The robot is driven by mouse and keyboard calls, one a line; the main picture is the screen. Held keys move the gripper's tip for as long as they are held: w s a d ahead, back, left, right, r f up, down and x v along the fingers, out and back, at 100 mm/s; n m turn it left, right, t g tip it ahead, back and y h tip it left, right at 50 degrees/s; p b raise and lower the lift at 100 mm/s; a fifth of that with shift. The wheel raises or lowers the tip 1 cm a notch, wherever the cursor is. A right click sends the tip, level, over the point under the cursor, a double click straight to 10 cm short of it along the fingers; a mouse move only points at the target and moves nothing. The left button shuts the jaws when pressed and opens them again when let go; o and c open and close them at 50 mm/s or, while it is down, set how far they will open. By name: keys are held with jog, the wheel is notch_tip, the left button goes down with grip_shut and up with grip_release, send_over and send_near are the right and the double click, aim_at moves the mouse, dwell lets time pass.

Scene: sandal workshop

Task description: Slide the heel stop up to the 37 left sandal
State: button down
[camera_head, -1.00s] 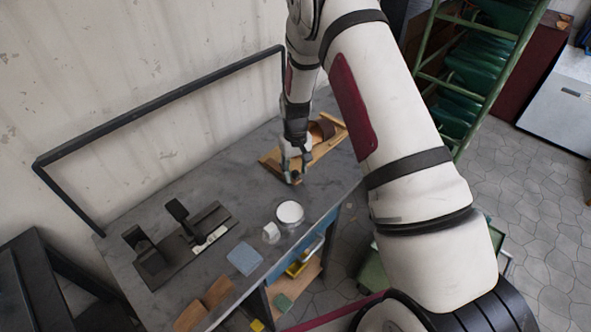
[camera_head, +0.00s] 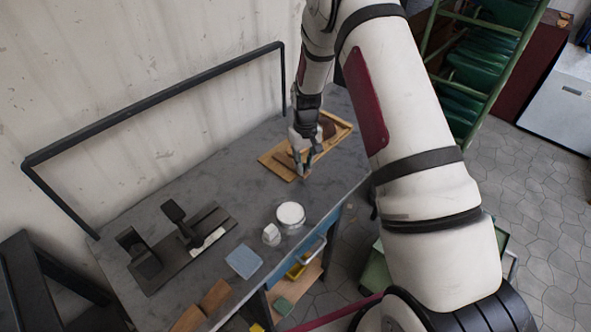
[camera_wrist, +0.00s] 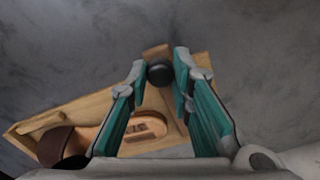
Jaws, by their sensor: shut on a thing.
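A wooden board (camera_wrist: 85,104) lies on the grey bench, also seen in the head view (camera_head: 275,168). On it lies a tan sandal (camera_wrist: 93,135) with a brown strap (camera_wrist: 62,146) and a dark mark near its heel end; I cannot read the mark. My gripper (camera_wrist: 159,74) is shut on the dark round knob of the heel stop (camera_wrist: 158,73), at the board's heel end. A small wooden block (camera_wrist: 156,52) shows just behind the knob. The knob is apart from the sandal's heel in the wrist view. In the head view my gripper (camera_head: 304,172) covers the heel stop.
On the bench stand a white round tin (camera_head: 290,214), a small white piece (camera_head: 271,234), a blue pad (camera_head: 243,260) and a black fixture (camera_head: 185,245). A black rail (camera_head: 150,105) runs along the wall. The bench is clear left of the board.

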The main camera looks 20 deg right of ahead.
jog(key=shift+w+d, duration=0.45)
jog(key=shift+d, duration=0.4)
jog(key=c, duration=1.4)
grip_release()
jog(key=shift+a, duration=0.1)
notch_tip(320, 180, up, 12)
jog(key=shift+r, duration=0.1)
